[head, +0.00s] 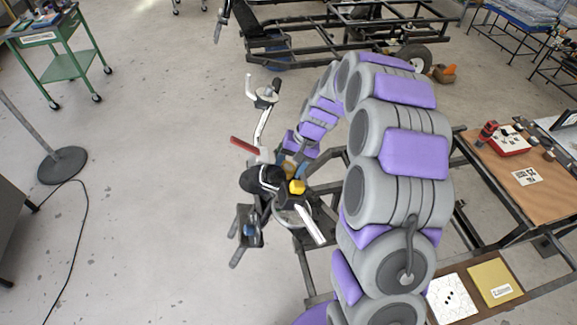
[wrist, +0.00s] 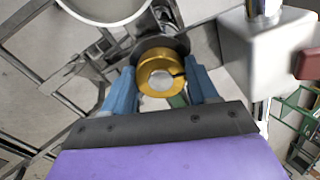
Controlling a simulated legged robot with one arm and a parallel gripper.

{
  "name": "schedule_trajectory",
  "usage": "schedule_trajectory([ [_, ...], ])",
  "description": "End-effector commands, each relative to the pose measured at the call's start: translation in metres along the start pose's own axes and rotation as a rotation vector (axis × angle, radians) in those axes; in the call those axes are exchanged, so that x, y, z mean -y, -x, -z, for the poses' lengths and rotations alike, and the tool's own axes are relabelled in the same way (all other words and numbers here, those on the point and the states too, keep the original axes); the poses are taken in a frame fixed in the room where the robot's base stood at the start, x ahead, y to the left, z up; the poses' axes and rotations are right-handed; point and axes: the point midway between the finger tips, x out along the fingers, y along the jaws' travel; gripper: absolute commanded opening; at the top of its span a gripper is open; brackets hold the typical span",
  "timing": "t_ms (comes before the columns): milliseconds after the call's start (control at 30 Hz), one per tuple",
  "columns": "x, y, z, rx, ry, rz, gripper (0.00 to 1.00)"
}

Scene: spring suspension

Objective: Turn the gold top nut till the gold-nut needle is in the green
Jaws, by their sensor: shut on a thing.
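The gold nut (wrist: 148,82) is a ring with a round pale centre in the wrist view, in front of a dark round plate. My gripper (wrist: 161,78) is shut on it, with one blue finger on its left side and one on its right. In the head view my purple and grey arm curves over to the suspension assembly (head: 264,180), and the hold itself is small and partly hidden there. I cannot make out a gold-nut needle or a green zone in either view.
A red-handled bar (head: 245,146) sticks out left of the assembly. A metal block (wrist: 265,55) stands close right of the nut in the wrist view. A bench (head: 530,172) is at the right, a green cart (head: 62,55) far left. The floor at left is mostly clear.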

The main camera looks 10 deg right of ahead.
Motion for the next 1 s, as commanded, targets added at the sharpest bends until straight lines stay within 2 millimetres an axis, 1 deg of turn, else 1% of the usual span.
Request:
schedule_trajectory([
  [33, 0.0013, 0.0019, 0.0029, -0.011, 0.016, 0.003, 0.28],
  [233, 0.0011, 0.0023, 0.0029, -0.011, 0.058, 0.002, 0.28],
  [667, 0.0011, 0.0029, 0.0032, -0.013, 0.066, 0.003, 0.28],
  [700, 0.0011, 0.0029, 0.0032, -0.013, 0.066, 0.003, 0.59],
  [933, 0.0006, 0.0020, 0.0011, -0.008, 0.066, 0.002, 0.81],
  [967, 0.0005, 0.0020, 0.0009, -0.007, 0.066, 0.002, 0.84],
  [1000, 0.0005, 0.0019, 0.0007, -0.007, 0.066, 0.002, 0.84],
])
